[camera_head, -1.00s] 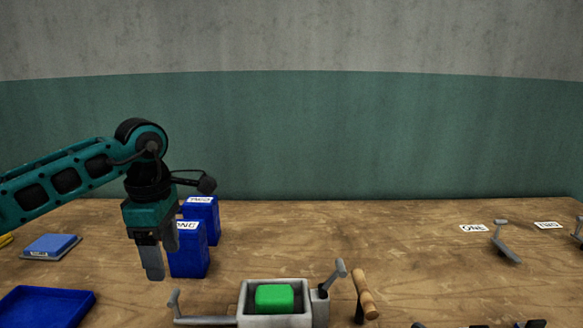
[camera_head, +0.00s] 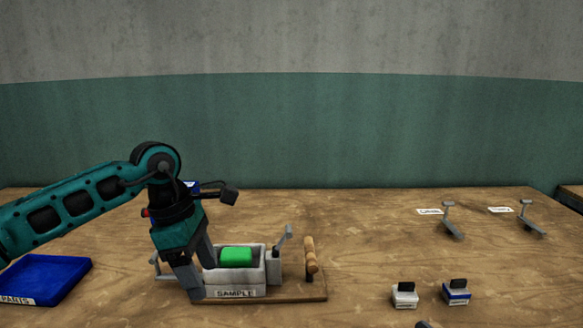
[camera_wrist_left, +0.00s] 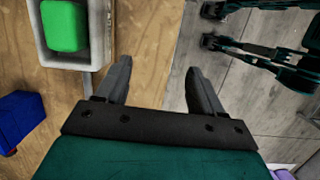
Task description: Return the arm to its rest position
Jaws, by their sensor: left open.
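My left arm comes in from the left in the head view. Its gripper (camera_head: 212,268) is open with nothing between the fingers, pointing down in front of the left end of the grey-white box labelled SAMPLE (camera_head: 235,292). A green block (camera_head: 237,257) sits inside that box. The green block (camera_wrist_left: 64,25) in the pale box (camera_wrist_left: 96,35) shows at upper left, apart from the fingers.
A wooden handle (camera_head: 310,255) and a grey lever (camera_head: 283,240) stand at the box's right. A blue tray (camera_head: 45,278) lies at left. Two small blocks with black tops (camera_head: 404,297) (camera_head: 457,294) and two levers (camera_head: 452,222) (camera_head: 531,220) stand at right. The table centre is clear.

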